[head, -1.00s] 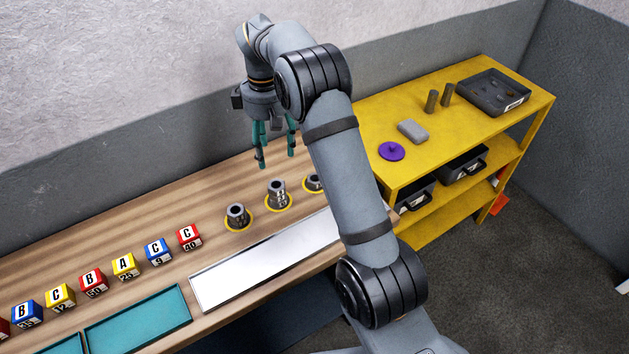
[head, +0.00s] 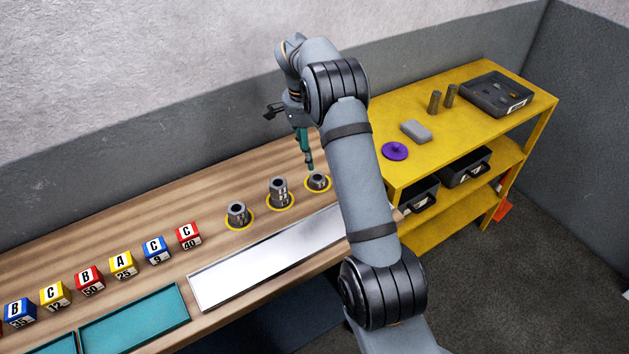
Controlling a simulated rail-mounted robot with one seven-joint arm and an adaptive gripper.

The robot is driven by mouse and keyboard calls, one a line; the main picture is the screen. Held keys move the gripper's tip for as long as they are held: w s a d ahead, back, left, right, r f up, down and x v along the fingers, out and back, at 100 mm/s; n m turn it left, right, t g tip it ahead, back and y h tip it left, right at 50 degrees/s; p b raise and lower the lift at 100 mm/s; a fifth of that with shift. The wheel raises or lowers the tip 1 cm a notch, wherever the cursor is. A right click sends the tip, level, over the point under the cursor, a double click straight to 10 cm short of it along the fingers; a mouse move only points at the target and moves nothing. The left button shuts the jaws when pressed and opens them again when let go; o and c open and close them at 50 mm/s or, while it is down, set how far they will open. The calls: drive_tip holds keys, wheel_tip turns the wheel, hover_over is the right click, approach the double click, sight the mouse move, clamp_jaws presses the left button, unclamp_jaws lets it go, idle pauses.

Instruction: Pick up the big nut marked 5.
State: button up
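Several grey metal nuts stand in yellow rings on the wooden bench. The left nut (head: 237,214) is single. At the middle ring there is a taller stack, with an upper nut (head: 278,185) on top. The right nut (head: 318,180) sits close to my arm. The numbers on the nuts are too small to read, so I cannot tell which is marked 5. My gripper (head: 309,168) points down just above and behind the right nut. Only one teal finger shows clearly; the other is hidden, and its opening cannot be judged.
A shiny metal plate (head: 265,258) lies in front of the nuts. Lettered cubes, such as the red one (head: 188,236), line the bench to the left, behind a teal tray (head: 135,318). A yellow shelf (head: 470,120) stands at the right.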

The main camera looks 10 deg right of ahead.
drive_tip(key=m, duration=0.2)
hover_over(318, 177)
drive_tip(key=shift+m, duration=0.4)
drive_tip(key=f, duration=0.3)
drive_tip(key=a+f, duration=0.1)
drive_tip(key=shift+s+f+p, duration=0.2)
drive_tip(key=shift+s+p, duration=0.05)
drive_tip(key=shift+p, duration=0.15)
drive_tip(key=shift+w+d+f+p, duration=0.15)
drive_tip(key=shift+f+p, duration=0.55)
drive_tip(key=shift+f, duration=0.8)
drive_tip(key=shift+w+d+f+p, duration=0.15)
drive_tip(key=shift+f+p, duration=0.5)
drive_tip(key=shift+f, duration=0.8)
drive_tip(key=shift+s, duration=0.1)
drive_tip(key=shift+c, duration=1)
drive_tip(key=c, duration=1.1)
drive_tip(key=shift+r, duration=0.15)
drive_tip(key=shift+c, duration=0.5)
